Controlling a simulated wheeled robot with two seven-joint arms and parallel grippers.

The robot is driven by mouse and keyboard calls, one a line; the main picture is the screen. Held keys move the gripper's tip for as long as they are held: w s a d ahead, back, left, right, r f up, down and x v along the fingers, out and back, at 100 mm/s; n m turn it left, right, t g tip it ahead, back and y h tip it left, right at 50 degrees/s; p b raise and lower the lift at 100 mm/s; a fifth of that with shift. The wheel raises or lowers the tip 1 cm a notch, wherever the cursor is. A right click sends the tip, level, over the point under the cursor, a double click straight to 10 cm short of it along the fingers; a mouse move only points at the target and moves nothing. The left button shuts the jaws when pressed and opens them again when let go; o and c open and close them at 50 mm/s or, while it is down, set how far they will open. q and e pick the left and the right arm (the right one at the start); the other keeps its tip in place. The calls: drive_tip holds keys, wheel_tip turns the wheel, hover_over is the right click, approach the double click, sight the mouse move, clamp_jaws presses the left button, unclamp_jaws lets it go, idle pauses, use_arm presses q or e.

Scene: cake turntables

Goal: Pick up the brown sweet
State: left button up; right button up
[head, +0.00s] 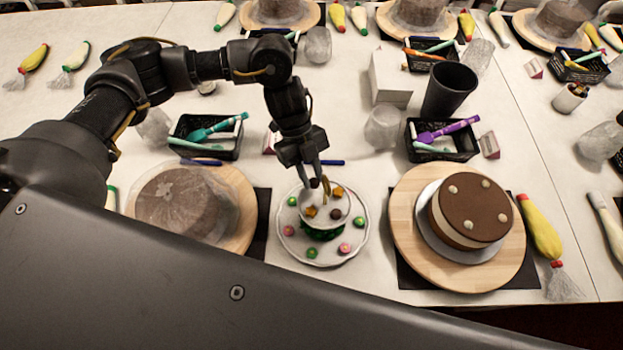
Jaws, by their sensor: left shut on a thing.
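My left gripper (319,182) points down over a white two-tier sweet stand with a plate (297,252). It is shut on a small dark brown sweet (315,183), partly hidden between the fingertips, at the back edge of the upper dish. Another brown sweet (336,214) lies in the upper dish, along with orange-gold sweets (310,211). Green sweets (312,253) and pink sweets (344,249) lie on the lower plate. My right gripper is not in view.
A brown-topped cake (474,209) stands on a wooden turntable (408,250) to the right. A covered cake (178,205) stands to the left. Behind are black tool baskets (443,155), a dark cup (449,88) and a white box (390,80).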

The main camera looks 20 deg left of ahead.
use_arm(q)
wheel_tip(320, 180, up, 15)
drive_tip(key=b, duration=0.2)
drive_tip(key=shift+d, duration=0.15)
